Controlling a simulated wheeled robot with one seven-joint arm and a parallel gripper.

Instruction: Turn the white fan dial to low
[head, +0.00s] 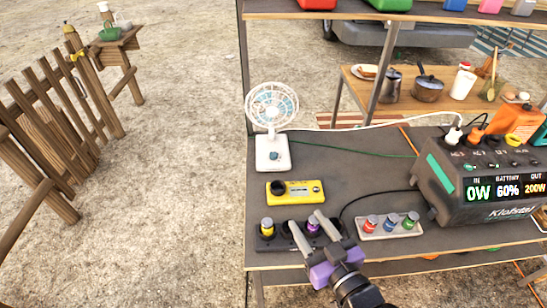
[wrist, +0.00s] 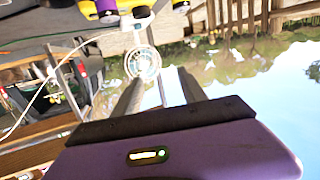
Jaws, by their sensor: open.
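A white fan (head: 272,125) stands at the far left of the dark table, its round cage facing forward on a white square base (head: 272,153). A small dark dial mark shows on the base, too small to read its setting. The fan's cage also shows upside down in the wrist view (wrist: 143,63), between my finger tips. My gripper (head: 308,230) is open and empty, with grey fingers and a purple body. In the head view it is over the black holder at the table's front, well short of the fan.
A yellow device (head: 295,192) lies between my gripper and the fan. A black holder (head: 285,240) with yellow and purple pieces and a tray (head: 390,226) of coloured pieces are at the front. A power station (head: 487,190) stands right, with cables across the table.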

